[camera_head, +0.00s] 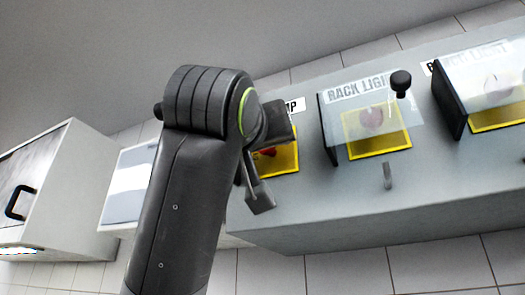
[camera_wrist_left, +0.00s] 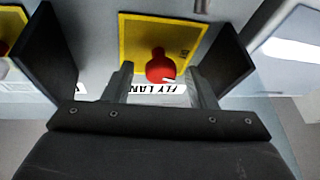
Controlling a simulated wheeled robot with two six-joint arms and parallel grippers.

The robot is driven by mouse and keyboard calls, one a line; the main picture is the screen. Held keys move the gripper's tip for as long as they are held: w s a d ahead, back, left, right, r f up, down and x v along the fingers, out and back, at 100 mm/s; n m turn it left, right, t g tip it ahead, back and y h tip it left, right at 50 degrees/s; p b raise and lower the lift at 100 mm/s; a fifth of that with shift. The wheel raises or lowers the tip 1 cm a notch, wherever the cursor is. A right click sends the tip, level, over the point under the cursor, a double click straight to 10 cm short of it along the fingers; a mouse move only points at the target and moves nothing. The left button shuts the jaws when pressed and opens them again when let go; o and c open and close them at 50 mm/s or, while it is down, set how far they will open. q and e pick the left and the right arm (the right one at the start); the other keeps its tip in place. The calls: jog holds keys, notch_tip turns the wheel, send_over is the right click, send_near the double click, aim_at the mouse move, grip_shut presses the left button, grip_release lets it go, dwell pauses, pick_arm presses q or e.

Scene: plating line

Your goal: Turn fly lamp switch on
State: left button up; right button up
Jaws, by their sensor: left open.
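The fly lamp switch is a red knob (camera_wrist_left: 160,66) on a yellow plate (camera_wrist_left: 140,38), with an upside-down label reading "FLY LAM" (camera_wrist_left: 170,88) below it in the left wrist view. In the head view, the yellow plate (camera_head: 284,160) and a bit of the red knob (camera_head: 268,152) show behind my arm; the rest is hidden. My left gripper (camera_wrist_left: 160,70) is open, with one finger on each side of the knob. I cannot tell whether the fingers touch it. In the head view my left gripper (camera_head: 264,172) is partly hidden by its wrist. My right gripper is not in view.
Dark upright panels (camera_wrist_left: 50,55) (camera_wrist_left: 225,60) flank the fly lamp plate. Another covered switch stands farther right. A white cabinet (camera_head: 65,190) stands left.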

pick_arm(q)
jog(key=shift+c, duration=0.2)
jog(key=c, duration=0.9)
jog(key=m+b, duration=0.1)
jog(key=m+h+b, duration=0.1)
jog(key=m, duration=0.1)
jog(key=shift+a+f+h, duration=0.15)
jog(key=shift+f+h, duration=0.05)
jog(key=shift+h, duration=0.1)
jog(key=shift+c, duration=0.2)
jog(key=shift+r+m+g+h+b, duration=0.15)
jog(key=shift+m+g+h+b, duration=0.25)
jog(key=shift+m+h, duration=1)
jog(key=shift+m+y, duration=0.4)
jog(key=o, duration=1)
